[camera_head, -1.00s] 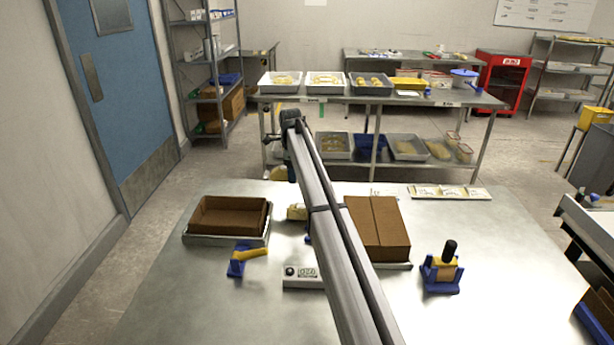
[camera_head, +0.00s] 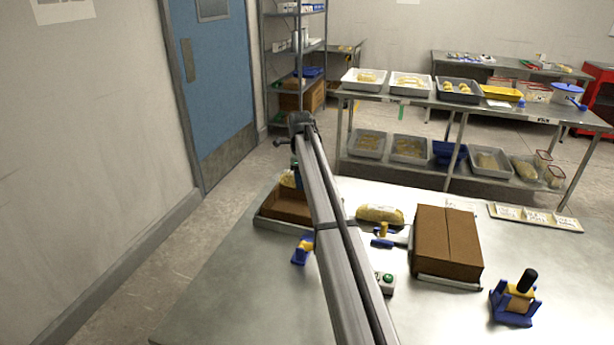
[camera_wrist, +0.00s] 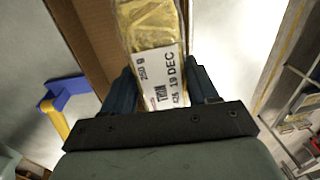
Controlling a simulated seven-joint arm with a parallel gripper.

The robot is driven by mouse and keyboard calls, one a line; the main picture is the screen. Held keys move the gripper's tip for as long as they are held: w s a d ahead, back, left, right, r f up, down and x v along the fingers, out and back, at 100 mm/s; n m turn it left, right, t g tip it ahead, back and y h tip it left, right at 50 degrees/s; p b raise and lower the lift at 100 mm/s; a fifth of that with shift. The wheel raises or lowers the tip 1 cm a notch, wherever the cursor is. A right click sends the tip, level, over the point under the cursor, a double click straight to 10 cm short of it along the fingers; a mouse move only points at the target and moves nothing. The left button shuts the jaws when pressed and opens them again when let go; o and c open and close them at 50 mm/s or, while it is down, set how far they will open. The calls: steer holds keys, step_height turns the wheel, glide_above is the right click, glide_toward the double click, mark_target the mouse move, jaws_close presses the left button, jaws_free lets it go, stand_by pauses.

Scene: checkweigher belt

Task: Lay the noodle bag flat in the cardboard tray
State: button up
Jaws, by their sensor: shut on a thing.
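My gripper (camera_wrist: 163,90) is shut on a noodle bag (camera_wrist: 152,22), a shiny gold pack with a white printed label at the gripped end. In the head view the held bag (camera_head: 288,180) shows beside my arm's end, at the far part of the cardboard tray (camera_head: 272,206). The brown tray stands at the table's left. In the wrist view a tray wall (camera_wrist: 92,35) runs along the bag's left side. The bag's far end is cut off, and I cannot tell whether the bag touches the tray floor. My arm hides the tray's right part.
Another gold bag (camera_head: 380,214) lies on the table right of my arm. A closed brown carton (camera_head: 447,243) stands further right, with a blue-and-yellow stand holding a black-handled tool (camera_head: 516,300) in front. A blue-and-yellow piece (camera_head: 303,249) sits just before the tray.

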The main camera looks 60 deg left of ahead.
steer(key=shift+m, duration=0.3)
steer(key=shift+f, duration=1.35)
steer(key=o, duration=1.3)
steer(key=shift+c, duration=0.6)
steer(key=shift+s+d, duration=0.1)
steer(key=shift+d, duration=0.1)
steer(key=shift+r, duration=5)
